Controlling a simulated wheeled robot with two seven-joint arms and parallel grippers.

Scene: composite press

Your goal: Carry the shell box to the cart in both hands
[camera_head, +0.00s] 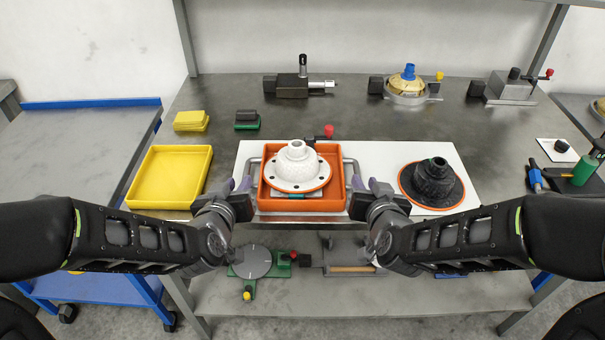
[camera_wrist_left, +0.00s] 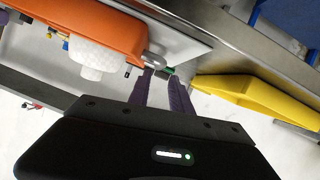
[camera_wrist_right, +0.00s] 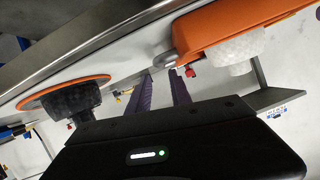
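The shell box is an orange open box (camera_head: 304,206) on the bench's white mat, with a metal handle on each side. A white flanged shell (camera_head: 297,167) sits in it. My left gripper (camera_head: 241,184) is at the box's left handle; its two purple fingers are apart in the left wrist view (camera_wrist_left: 161,72), with the handle (camera_wrist_left: 152,60) near the tips. My right gripper (camera_head: 365,184) is at the right handle; its fingers are also apart in the right wrist view (camera_wrist_right: 162,73). I cannot tell whether either touches. The cart, grey-topped with blue edges (camera_head: 92,103), stands left.
A yellow tray (camera_head: 136,190) lies left of the box, near the cart. A black shell (camera_head: 432,184) on an orange ring lies to the right on the white mat (camera_head: 375,155). Tools stand along the bench's back. The cart top is clear.

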